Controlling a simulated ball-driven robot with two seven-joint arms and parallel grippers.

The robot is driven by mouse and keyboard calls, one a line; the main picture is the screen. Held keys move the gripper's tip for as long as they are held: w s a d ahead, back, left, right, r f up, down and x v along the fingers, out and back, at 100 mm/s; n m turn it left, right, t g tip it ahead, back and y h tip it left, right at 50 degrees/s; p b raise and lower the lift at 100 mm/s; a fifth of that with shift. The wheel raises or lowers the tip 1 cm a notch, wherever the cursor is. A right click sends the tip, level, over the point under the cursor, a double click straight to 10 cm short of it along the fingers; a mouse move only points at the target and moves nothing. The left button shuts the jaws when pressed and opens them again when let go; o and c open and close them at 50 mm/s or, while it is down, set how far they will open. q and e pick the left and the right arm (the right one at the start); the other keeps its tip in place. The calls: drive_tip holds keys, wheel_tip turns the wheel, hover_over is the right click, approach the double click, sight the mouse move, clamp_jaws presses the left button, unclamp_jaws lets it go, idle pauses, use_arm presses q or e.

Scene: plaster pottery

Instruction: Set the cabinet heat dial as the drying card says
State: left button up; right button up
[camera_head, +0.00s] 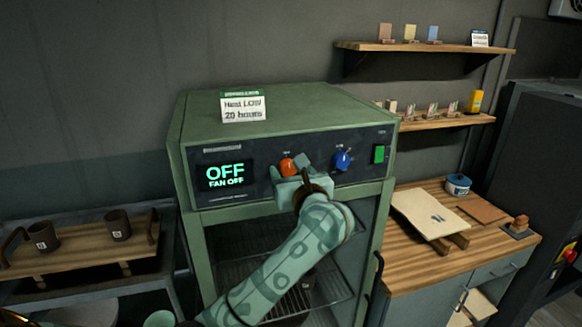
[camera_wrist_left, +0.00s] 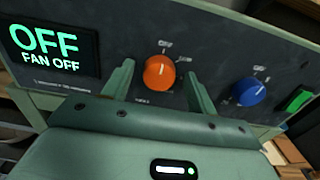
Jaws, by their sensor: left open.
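The drying card (camera_head: 243,107) stands on top of the green cabinet (camera_head: 300,108) and reads "Heat LOW 20 hours". The display (camera_head: 224,175) reads "OFF" and "FAN OFF"; it also shows in the left wrist view (camera_wrist_left: 48,50). The orange dial (camera_head: 288,167) is right of the display; in the left wrist view (camera_wrist_left: 159,72) its white mark points up and slightly right. My left gripper (camera_head: 290,180) is open at the dial, one finger on each side with gaps visible. Whether the fingertips reach past the dial's face is unclear. My right gripper is not in view.
A blue dial (camera_head: 342,160) and a green switch (camera_head: 379,153) sit right of the orange dial. Two dark mugs stand on a wooden rack (camera_head: 80,250) at left. A wooden counter (camera_head: 405,262) with a pale board (camera_head: 436,214) is at right. Shelves (camera_head: 425,47) hang behind.

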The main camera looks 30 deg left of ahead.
use_arm(q)
drive_tip(key=shift+c, duration=0.7)
drive_tip(key=c, duration=0.8)
drive_tip(key=shift+c, duration=0.2)
drive_tip(key=m+p, duration=0.5)
drive_tip(key=shift+d+r, duration=0.1)
drive_tip(key=shift+r, duration=0.15)
drive_tip(key=m+p, duration=0.4)
drive_tip(key=shift+f, duration=0.2)
drive_tip(key=shift+m+p, duration=0.3)
